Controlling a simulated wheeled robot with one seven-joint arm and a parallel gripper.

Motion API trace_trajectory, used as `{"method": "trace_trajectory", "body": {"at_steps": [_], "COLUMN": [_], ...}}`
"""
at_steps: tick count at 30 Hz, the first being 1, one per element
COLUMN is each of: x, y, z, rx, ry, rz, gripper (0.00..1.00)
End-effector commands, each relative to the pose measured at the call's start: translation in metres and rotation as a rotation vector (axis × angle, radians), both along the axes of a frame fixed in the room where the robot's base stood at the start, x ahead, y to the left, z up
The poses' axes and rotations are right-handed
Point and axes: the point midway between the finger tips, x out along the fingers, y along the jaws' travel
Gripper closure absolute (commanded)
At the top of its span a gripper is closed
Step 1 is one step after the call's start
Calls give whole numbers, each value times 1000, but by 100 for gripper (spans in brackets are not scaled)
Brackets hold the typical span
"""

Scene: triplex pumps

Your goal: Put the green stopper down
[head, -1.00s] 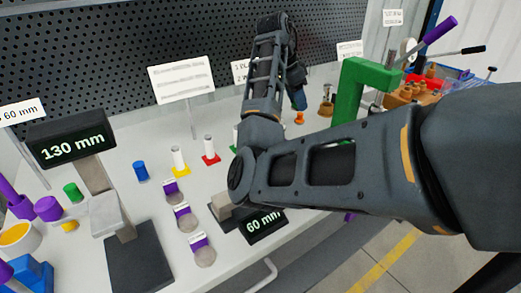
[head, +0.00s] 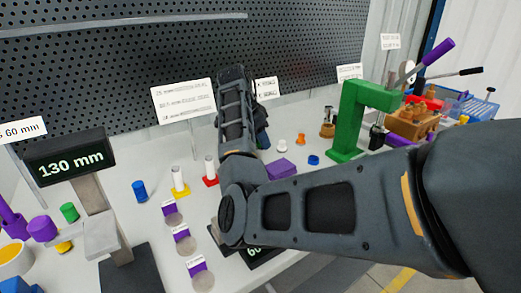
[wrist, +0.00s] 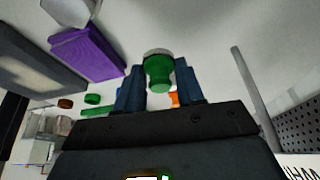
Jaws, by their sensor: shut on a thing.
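In the wrist view, my gripper (wrist: 160,90) is shut on the green stopper (wrist: 158,70), which sits between its two blue fingers. The stopper has a pale, wider end and a narrower green body. In the head view, my arm hides most of the gripper, and the stopper cannot be made out there. A bit of the dark blue gripper (head: 262,137) shows behind the forearm, over the back of the bench. Whether the stopper touches a surface cannot be told.
A green press (head: 352,120) stands to the right. A perforated panel (head: 120,70) rises behind. Some bench shows between the blue ring and the press.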

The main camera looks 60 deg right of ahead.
Motion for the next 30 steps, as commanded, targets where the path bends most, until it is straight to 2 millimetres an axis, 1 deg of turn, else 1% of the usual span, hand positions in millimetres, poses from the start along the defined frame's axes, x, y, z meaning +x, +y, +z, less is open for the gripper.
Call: {"method": "trace_trajectory", "body": {"at_steps": [4, 10, 22, 23, 30], "x": [0, 0, 0, 0, 0], "y": [1, 1, 1, 0, 0], "z": [-11, -37, -44, -43, -43], "rx": [1, 2, 0, 0, 1], "ry": [1, 1, 0, -1, -1], "rz": [1, 1, 0, 0, 0], "gripper": [91, 91, 91, 60, 38]}}
